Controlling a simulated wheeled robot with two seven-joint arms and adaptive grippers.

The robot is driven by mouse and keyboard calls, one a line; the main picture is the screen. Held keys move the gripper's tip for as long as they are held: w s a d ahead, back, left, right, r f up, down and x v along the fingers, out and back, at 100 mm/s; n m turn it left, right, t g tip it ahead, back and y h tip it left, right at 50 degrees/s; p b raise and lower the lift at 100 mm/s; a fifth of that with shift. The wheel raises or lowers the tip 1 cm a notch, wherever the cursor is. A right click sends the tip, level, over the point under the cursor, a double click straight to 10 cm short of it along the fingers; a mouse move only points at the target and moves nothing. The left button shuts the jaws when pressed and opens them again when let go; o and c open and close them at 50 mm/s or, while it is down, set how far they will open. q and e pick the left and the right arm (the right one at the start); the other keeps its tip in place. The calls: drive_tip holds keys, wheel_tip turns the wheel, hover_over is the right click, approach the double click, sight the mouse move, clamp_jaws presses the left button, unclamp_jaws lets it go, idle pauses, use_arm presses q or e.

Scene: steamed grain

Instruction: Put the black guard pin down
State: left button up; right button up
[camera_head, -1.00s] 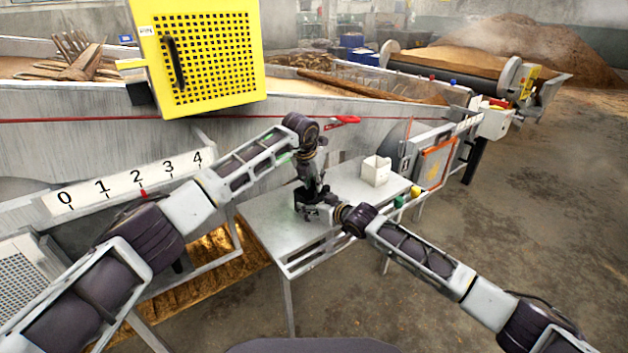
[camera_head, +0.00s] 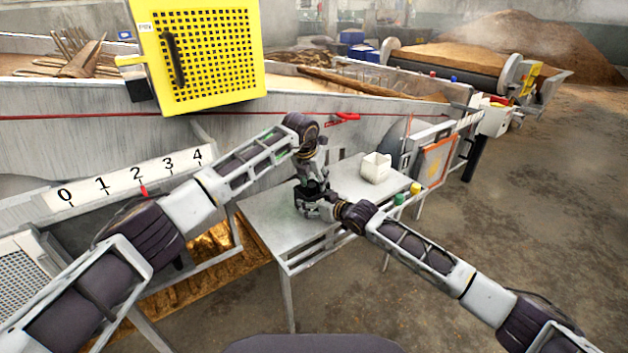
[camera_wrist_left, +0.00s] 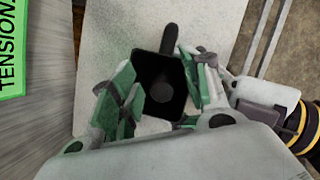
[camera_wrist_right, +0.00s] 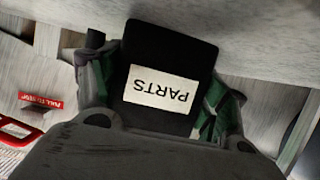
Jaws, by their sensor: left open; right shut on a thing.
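My right gripper (camera_head: 322,210) is shut on a black box labelled PARTS; its label faces the right wrist camera (camera_wrist_right: 150,50), between the finger pads. My left gripper (camera_head: 312,180) is open, directly above the box. In the left wrist view its green-padded fingers (camera_wrist_left: 160,85) stand on either side of the box (camera_wrist_left: 147,68). A round dark-grey spot (camera_wrist_left: 162,92) shows inside the box; I cannot tell whether it is the black guard pin. A dark rounded tab (camera_wrist_left: 170,38) sticks out past the box's far edge. I cannot tell what it belongs to.
A grey metal table (camera_head: 280,235) lies under both grippers. A yellow perforated guard (camera_head: 205,60) stands at the upper left. A red cord (camera_head: 80,117) runs along the machine wall.

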use_arm(q)
drive_tip(key=shift+r, duration=0.1)
drive_tip(key=shift+r, duration=0.8)
drive_tip(key=v, duration=1.1)
drive_tip(key=shift+r, duration=0.25)
drive_tip(key=shift+s, duration=0.15)
use_arm(e)
drive_tip(key=o, duration=1.1)
drive_tip(key=shift+o, duration=0.2)
drive_tip(key=shift+s+d, duration=0.1)
drive_tip(key=v, duration=1.1)
drive_tip(key=shift+s+d, duration=0.25)
drive_tip(key=shift+s, duration=0.05)
use_arm(q)
drive_tip(key=shift+f, duration=0.1)
use_arm(e)
drive_tip(key=shift+r, duration=0.1)
